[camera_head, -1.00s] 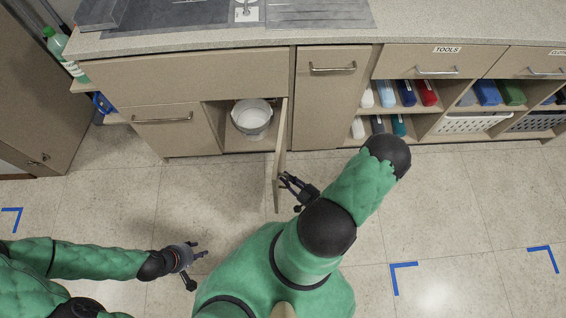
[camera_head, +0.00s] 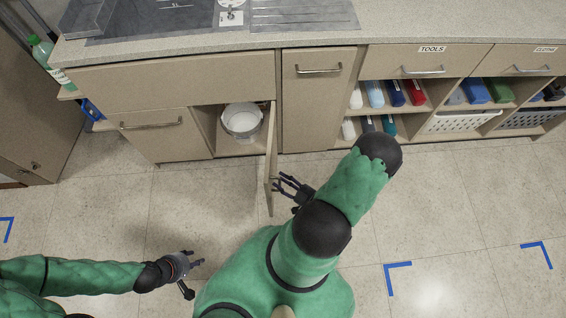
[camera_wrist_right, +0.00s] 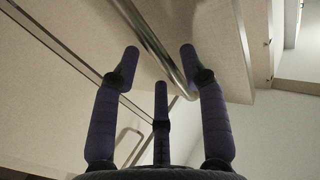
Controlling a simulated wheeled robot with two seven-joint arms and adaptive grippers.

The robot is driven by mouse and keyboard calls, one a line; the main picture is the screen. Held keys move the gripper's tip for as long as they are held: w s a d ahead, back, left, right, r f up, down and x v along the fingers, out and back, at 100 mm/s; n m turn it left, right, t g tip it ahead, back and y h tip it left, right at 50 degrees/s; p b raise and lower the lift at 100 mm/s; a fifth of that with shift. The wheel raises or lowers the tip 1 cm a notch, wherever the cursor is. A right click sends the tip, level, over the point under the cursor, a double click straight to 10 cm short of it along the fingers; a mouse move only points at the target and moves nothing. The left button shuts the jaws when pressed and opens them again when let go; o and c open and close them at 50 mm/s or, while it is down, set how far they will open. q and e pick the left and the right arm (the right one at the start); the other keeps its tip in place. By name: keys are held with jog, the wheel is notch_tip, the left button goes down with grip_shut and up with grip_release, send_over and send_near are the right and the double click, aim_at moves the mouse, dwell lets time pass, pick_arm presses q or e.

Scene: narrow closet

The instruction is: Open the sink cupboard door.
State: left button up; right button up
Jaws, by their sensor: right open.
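The sink cupboard door (camera_head: 270,165) stands swung out from the cabinet, seen nearly edge-on in the head view. It is roughly square to the cabinet front, and the opening to its left is uncovered. My right gripper (camera_head: 282,187) is beside the door's right face, near its outer end. In the right wrist view the metal door handle (camera_wrist_right: 152,42) runs between the spread fingers of this gripper (camera_wrist_right: 158,65), which is open and not closed on the bar. My left gripper (camera_head: 199,264) is open and empty above the floor, left of the door and apart from it.
A white bucket (camera_head: 242,121) stands inside the cupboard. A drawer front with a handle (camera_head: 151,124) is to the left, a narrow closed front (camera_head: 318,100) to the right. The floor left of the door is clear.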

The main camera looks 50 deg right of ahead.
jog(key=s+d, duration=0.1)
jog(key=s, duration=1.1)
jog(key=shift+d, duration=0.15)
jog(key=shift+s, duration=0.1)
dwell(0.4)
